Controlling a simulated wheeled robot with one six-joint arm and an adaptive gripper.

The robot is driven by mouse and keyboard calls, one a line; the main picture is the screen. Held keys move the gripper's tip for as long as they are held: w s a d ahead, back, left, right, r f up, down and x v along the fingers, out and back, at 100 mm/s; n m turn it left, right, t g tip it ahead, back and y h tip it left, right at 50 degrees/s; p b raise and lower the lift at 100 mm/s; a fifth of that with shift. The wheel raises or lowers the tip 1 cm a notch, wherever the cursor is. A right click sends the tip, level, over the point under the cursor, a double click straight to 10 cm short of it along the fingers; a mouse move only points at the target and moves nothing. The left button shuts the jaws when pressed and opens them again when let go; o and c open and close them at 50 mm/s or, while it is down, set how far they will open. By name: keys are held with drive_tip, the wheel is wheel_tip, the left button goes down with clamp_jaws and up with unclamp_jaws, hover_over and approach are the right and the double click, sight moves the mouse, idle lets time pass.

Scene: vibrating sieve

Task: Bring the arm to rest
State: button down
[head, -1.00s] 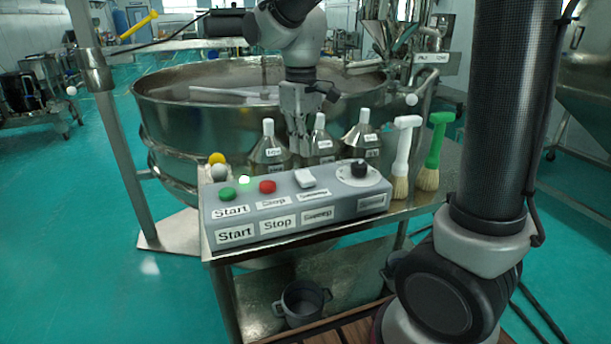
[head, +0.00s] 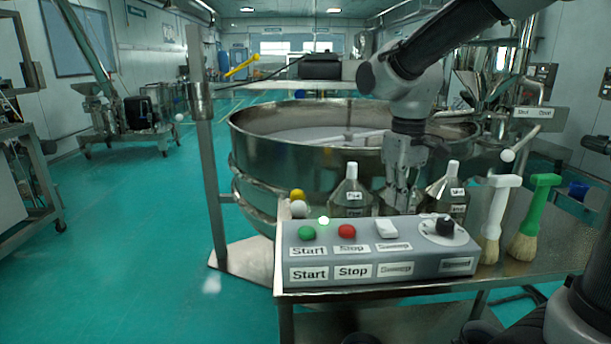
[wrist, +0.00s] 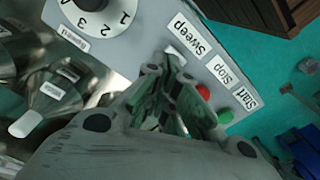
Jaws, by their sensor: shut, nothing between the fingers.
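My gripper (head: 402,206) is shut and empty. In the head view it points down just behind the control box (head: 375,262), near the white sweep switch (head: 386,229). In the wrist view its closed fingers (wrist: 172,75) overlap the box near the same switch (wrist: 176,52); whether they touch it cannot be told. My arm reaches in from the upper right.
White (head: 497,215) and green (head: 535,215) brushes stand at the right. The round steel sieve (head: 260,140) is behind. Open green floor lies left.

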drive_tip(key=s+d+r+m+t, duration=0.3)
drive_tip(key=s+d+m+t, duration=0.1)
drive_tip(key=s+d, duration=0.9)
drive_tip(key=s+m, duration=0.1)
drive_tip(key=s, duration=0.2)
drive_tip(key=shift+d+r, duration=0.15)
drive_tip(key=shift+r, duration=0.05)
drive_tip(key=w+a+n+g, duration=0.2)
drive_tip(key=w+a+n, duration=0.1)
drive_tip(key=w+a, duration=0.6)
drive_tip(key=w+a+n+g, duration=0.25)
drive_tip(key=w+a, duration=0.35)
drive_tip(key=w, duration=0.5)
drive_tip(key=shift+n+t, duration=0.25)
drive_tip(key=shift+f, duration=3.1)
